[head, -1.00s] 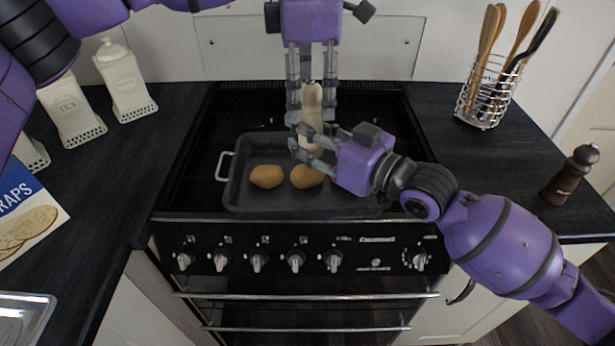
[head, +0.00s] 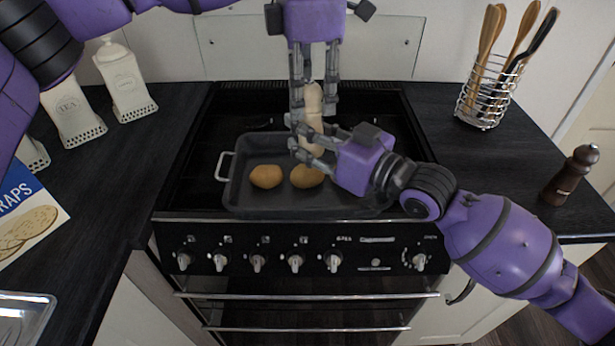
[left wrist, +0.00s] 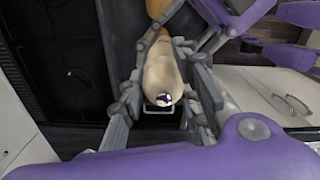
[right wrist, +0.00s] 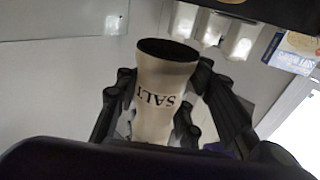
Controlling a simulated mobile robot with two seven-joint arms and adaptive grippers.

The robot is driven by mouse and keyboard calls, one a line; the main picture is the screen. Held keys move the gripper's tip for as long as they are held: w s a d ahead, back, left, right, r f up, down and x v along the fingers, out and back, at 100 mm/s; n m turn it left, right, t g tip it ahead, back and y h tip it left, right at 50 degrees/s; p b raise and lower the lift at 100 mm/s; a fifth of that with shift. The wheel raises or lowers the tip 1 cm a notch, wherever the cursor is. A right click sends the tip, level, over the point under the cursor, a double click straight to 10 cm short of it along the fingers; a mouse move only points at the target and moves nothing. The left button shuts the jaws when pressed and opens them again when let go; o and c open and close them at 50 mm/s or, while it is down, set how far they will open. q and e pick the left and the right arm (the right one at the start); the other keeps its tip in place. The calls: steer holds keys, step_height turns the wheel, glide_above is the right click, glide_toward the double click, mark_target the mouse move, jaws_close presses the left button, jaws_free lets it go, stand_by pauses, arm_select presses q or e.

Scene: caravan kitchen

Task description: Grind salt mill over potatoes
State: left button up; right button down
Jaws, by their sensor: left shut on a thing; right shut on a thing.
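The cream salt mill (head: 313,103) is upright above the roasting tray (head: 237,190) on the hob. My left gripper (head: 314,112) comes from above and is shut on its upper part; its metal top knob shows in the left wrist view (left wrist: 163,88). My right gripper (head: 308,150) comes from the right and is shut on its lower body, where the word SALT shows in the right wrist view (right wrist: 160,95). Two potatoes show in the tray, one at left (head: 266,176) and one (head: 306,176) just below the grippers. My right gripper may hide more of the tray.
A dark pepper mill (head: 570,176) stands on the right worktop. A wire utensil holder (head: 487,100) is behind it. White canisters (head: 125,82) and a wraps packet (head: 27,213) are on the left worktop. Oven knobs (head: 295,262) line the front.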

arm_select(q)
steer(key=n, duration=0.5)
steer(key=shift+w+a, duration=0.2)
steer(key=shift+a, duration=0.05)
steer(key=n, duration=0.5)
steer(key=o, duration=1)
steer(key=shift+o, duration=0.2)
steer(key=shift+d, duration=0.1)
